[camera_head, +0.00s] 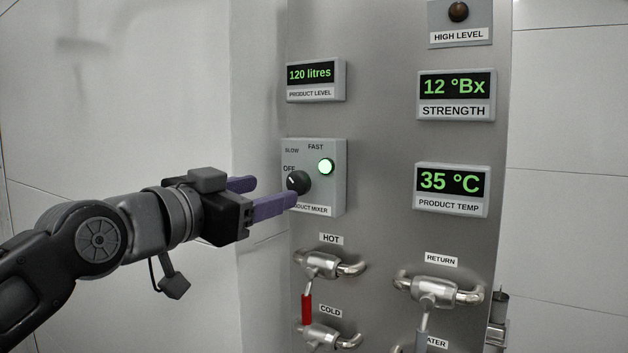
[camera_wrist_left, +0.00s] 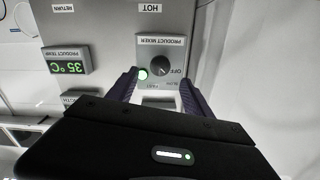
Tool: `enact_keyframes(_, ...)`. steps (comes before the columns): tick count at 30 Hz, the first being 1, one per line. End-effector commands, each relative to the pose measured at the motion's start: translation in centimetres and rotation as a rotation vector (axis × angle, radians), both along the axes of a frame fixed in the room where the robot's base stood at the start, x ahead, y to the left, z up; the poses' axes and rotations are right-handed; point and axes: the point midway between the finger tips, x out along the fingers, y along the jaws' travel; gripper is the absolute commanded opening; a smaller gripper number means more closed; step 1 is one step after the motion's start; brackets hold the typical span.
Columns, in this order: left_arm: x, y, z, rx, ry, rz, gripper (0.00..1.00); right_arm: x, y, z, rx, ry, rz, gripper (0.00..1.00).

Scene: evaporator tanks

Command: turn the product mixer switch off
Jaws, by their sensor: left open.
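The product mixer switch is a round black knob (camera_head: 298,182) on a grey box (camera_head: 333,190) marked OFF, SLOW and FAST. A green lamp (camera_head: 326,166) beside it is lit. I cannot tell surely which mark the knob points to. My left gripper (camera_head: 273,191) is open, its purple fingers reaching toward the knob from the left; the near finger covers part of the PRODUCT MIXER label. In the left wrist view, upside down, the knob (camera_wrist_left: 160,66) shows between the open fingers (camera_wrist_left: 160,82), apart from both. My right gripper is not in view.
Displays for product level (camera_head: 316,80), strength (camera_head: 456,95) and product temp (camera_head: 452,190) are on the same steel panel. Below the mixer box are pipe valves, including HOT with a red handle (camera_head: 307,308) and RETURN (camera_head: 430,290). Left of the panel is bare wall.

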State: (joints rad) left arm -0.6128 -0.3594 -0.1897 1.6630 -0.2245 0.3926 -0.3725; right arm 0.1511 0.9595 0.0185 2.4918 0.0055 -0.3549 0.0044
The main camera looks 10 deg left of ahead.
Motion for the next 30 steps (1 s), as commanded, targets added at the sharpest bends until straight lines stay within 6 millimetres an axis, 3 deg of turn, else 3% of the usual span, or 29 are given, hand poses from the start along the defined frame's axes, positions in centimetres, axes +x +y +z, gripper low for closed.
enact_keyframes(14,0.6,-0.2,0.1,0.000,0.001,-0.001,0.59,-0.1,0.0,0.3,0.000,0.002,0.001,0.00)
enact_keyframes(30,7.0,-2.8,0.1,0.000,0.000,-0.001,0.59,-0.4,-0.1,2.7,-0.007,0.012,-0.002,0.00)
